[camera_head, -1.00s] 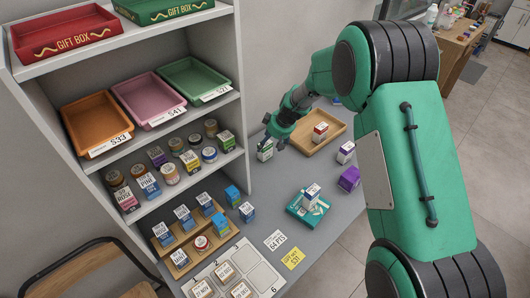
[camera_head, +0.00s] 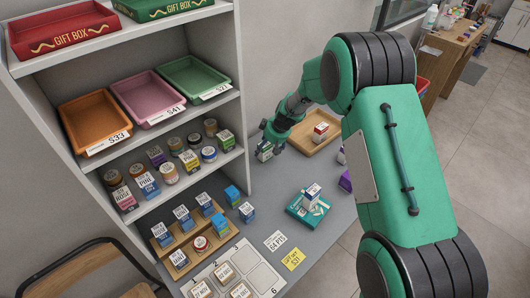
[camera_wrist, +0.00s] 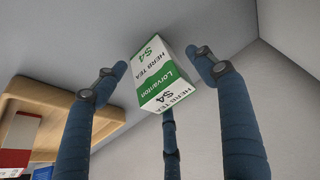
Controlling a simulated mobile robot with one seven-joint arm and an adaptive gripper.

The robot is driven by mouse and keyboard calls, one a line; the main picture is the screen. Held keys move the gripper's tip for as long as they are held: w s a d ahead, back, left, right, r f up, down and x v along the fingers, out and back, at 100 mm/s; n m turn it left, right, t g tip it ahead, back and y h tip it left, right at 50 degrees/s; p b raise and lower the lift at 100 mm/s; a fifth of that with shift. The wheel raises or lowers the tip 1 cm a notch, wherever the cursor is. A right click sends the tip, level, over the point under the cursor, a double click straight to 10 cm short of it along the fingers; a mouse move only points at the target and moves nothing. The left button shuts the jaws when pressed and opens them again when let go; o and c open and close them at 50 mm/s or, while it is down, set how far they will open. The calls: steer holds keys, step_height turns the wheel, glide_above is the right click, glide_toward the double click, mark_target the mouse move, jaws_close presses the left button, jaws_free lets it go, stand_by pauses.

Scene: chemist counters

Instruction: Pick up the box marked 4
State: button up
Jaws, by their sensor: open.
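A white and green herb tea box (camera_wrist: 160,72), with a mark reading "S4" on two faces, stands on the grey counter in the wrist view. In the head view this box (camera_head: 264,154) is at the back of the counter, just right of the shelf unit, partly hidden by my fingers. My gripper (camera_head: 268,143) is right at it from above and behind. In the wrist view my gripper (camera_wrist: 160,75) is open, with one finger left, one right and one below the box. A gap shows beside the left finger; I cannot tell whether any finger touches.
A wooden tray (camera_head: 296,146) holding a red and white box (camera_head: 320,132) lies just right of my gripper. The shelf unit (camera_head: 240,110) stands close on the left. A teal box (camera_head: 307,208) with a white box on it lies nearer.

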steer(key=shift+x, duration=1.25)
steer(key=c, duration=1.5)
